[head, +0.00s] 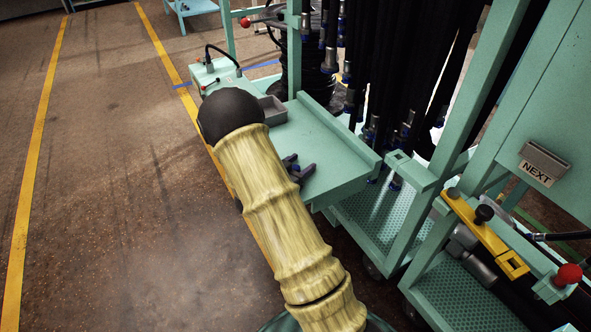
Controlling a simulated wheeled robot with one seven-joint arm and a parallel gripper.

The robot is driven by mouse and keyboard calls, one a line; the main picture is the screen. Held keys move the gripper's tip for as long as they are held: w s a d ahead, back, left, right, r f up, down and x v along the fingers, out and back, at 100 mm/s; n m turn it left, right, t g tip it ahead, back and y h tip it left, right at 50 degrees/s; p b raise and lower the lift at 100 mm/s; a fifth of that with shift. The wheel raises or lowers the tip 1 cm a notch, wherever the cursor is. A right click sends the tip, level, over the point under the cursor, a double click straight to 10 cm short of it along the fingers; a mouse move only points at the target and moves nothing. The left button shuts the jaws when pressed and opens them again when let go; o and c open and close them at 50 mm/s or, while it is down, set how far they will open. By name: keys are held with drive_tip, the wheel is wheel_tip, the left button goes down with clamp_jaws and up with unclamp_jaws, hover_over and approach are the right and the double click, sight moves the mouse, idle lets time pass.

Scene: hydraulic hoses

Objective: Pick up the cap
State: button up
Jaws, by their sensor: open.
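My gripper (297,167) shows as two dark purplish fingers just right of my yellow-sleeved arm, over the green worktable (318,140). The fingers stand apart, so it is open, and I see nothing between them. The rest of the gripper is hidden behind my arm. I cannot make out a loose cap on the visible part of the table. A grey bin (273,111) sits at the table's far left, and its inside is too small to read. My arm hides the table's left part.
Black hoses (390,60) with metal and blue ends hang behind the table. A green box (213,76) stands beyond it. A green frame with a yellow bracket (485,230) and a "NEXT" sign (536,174) is at right. Open floor (110,190) lies at left.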

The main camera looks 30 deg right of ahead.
drive_tip(key=shift+c, duration=0.3)
drive_tip(key=c, duration=1)
drive_tip(key=shift+r, duration=0.15)
drive_tip(key=shift+r+p, duration=0.35)
drive_tip(key=shift+p, duration=0.3)
drive_tip(key=f+p+v, duration=0.1)
drive_tip(key=v, duration=0.5)
drive_tip(key=f+p+v, duration=0.1)
drive_tip(key=v, duration=0.5)
drive_tip(key=f+p+v, duration=0.1)
drive_tip(key=p+v, duration=0.1)
drive_tip(key=v, duration=0.3)
drive_tip(key=shift+s+a, duration=0.35)
drive_tip(key=shift+a, duration=0.25)
